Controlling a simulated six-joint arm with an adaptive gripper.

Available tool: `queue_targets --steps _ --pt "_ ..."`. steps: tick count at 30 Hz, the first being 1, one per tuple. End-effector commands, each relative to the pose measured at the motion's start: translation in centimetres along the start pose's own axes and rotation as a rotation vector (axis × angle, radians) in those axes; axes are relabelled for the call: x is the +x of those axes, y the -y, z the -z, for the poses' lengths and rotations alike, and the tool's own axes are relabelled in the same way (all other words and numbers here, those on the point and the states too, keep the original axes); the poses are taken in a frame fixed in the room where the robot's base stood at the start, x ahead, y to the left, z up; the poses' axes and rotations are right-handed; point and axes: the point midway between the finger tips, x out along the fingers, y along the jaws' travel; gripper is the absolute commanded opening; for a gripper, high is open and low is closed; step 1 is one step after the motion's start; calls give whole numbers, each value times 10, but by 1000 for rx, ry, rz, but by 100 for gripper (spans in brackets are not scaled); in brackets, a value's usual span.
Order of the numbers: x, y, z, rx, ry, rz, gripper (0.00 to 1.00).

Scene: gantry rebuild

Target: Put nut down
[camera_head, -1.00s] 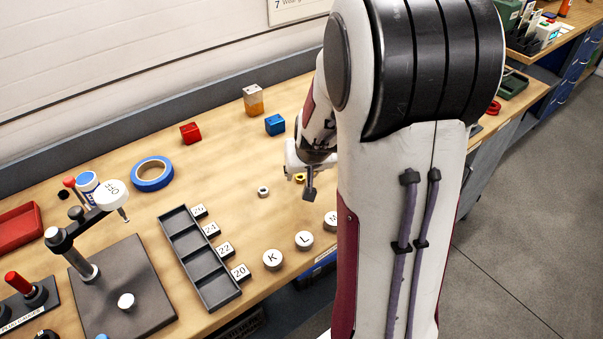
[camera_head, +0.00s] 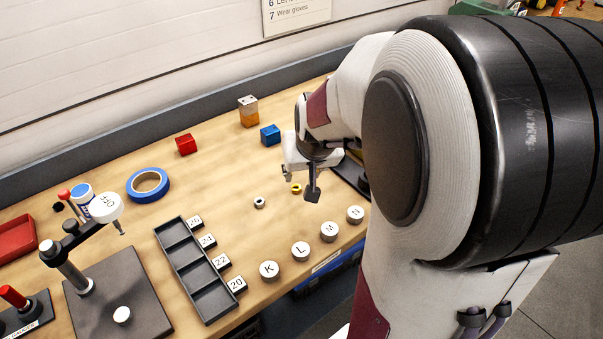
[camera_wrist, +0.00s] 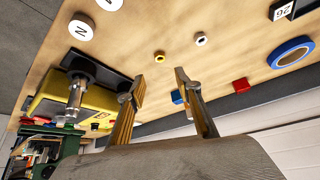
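A yellow nut (camera_head: 296,189) lies on the wooden bench, just below and beside my gripper (camera_head: 300,181). It also shows in the wrist view (camera_wrist: 159,57), on the bench beyond the fingertips. A silver nut (camera_head: 259,202) lies to its left on the bench, and it appears in the wrist view (camera_wrist: 200,39) too. In the wrist view my gripper (camera_wrist: 157,86) has its fingers apart with nothing between them. Neither nut touches the fingers in that view.
A dark sorting tray (camera_head: 181,272) with numbered labels stands to the left. Round pieces K (camera_head: 269,270), L, M and N line the front edge. A blue block (camera_head: 270,135), a red block (camera_head: 186,144) and blue tape (camera_head: 135,193) lie farther back.

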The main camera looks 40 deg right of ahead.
Motion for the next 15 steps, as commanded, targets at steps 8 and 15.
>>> queue_targets --steps 8,15 --pt "-6 0 0 0 -1 0 34" --pt "-6 0 0 0 -1 0 34"
